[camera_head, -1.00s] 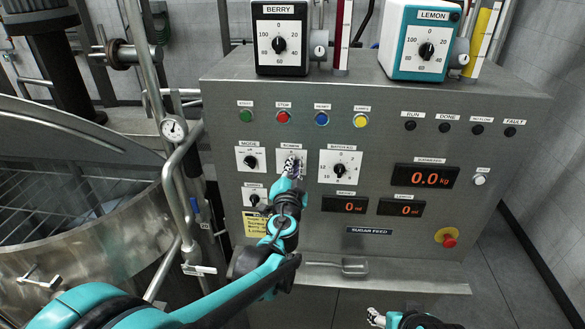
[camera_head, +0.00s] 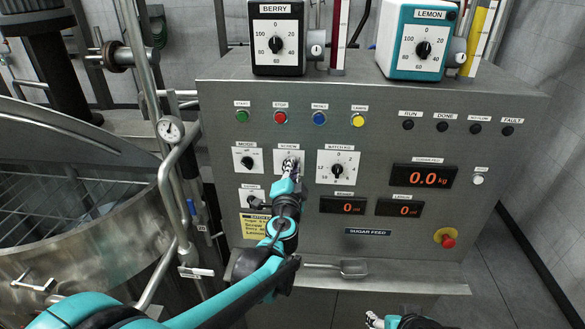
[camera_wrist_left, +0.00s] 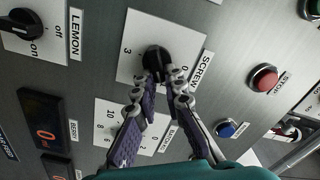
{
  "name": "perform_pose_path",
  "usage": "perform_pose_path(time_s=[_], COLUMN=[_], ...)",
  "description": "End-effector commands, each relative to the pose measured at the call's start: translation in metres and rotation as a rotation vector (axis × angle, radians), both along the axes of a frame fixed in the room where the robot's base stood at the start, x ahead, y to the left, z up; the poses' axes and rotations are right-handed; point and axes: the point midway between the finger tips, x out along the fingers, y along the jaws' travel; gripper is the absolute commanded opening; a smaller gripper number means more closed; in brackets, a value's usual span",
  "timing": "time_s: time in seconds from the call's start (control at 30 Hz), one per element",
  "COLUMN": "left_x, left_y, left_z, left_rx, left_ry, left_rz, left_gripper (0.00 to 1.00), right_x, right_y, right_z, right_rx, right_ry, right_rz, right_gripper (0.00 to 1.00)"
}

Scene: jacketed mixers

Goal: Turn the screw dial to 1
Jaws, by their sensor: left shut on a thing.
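The screw dial is a black knob (camera_wrist_left: 157,58) on a white plate labelled SCREW, with 0 and 3 readable in the left wrist view. In the head view its plate (camera_head: 280,156) is largely covered by my left gripper (camera_head: 290,168). In the left wrist view my left gripper (camera_wrist_left: 163,88) has its fingertips closed on the knob from both sides. The knob's pointer setting is hard to read. My right gripper (camera_head: 374,321) shows only in part at the bottom edge of the head view, away from the panel controls; its jaw state is unclear.
The mode dial (camera_head: 246,161) is left of the screw dial and the batch dial (camera_head: 338,170) right of it. Coloured buttons, including the red stop button (camera_head: 280,118), sit above. A metal scoop (camera_head: 353,268) lies on the ledge below. The mixer vessel (camera_head: 100,250) stands at left.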

Motion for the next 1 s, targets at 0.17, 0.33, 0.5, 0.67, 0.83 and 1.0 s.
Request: perform_pose_path(time_s=[0.17, 0.33, 0.5, 0.67, 0.83, 1.0], left_x=[0.0, 0.0, -0.001, -0.014, -0.05, -0.087], left_y=[-0.001, 0.0, 0.0, -0.001, -0.001, -0.001], left_z=[-0.001, 0.0, 0.0, 0.0, 0.0, 0.0], left_rx=[-0.002, -0.002, -0.002, -0.001, -0.001, -0.001], left_ry=[0.0, 0.0, 0.0, 0.0, 0.0, 0.0], left_rz=[-0.001, -0.001, -0.001, -0.002, -0.002, -0.002], left_gripper=[0.21, 0.31, 0.31, 0.31, 0.31, 0.31], right_x=[0.0, 0.0, 0.0, 0.0, 0.0, 0.0], right_y=[0.0, 0.0, 0.0, 0.0, 0.0, 0.0], right_z=[0.0, 0.0, 0.0, 0.0, 0.0, 0.0], right_rx=[0.0, 0.0, 0.0, 0.0, 0.0, 0.0], right_ry=[0.0, 0.0, 0.0, 0.0, 0.0, 0.0], right_rz=[0.0, 0.0, 0.0, 0.0, 0.0, 0.0], right_gripper=[0.59, 0.59, 0.59, 0.59, 0.59, 0.59])
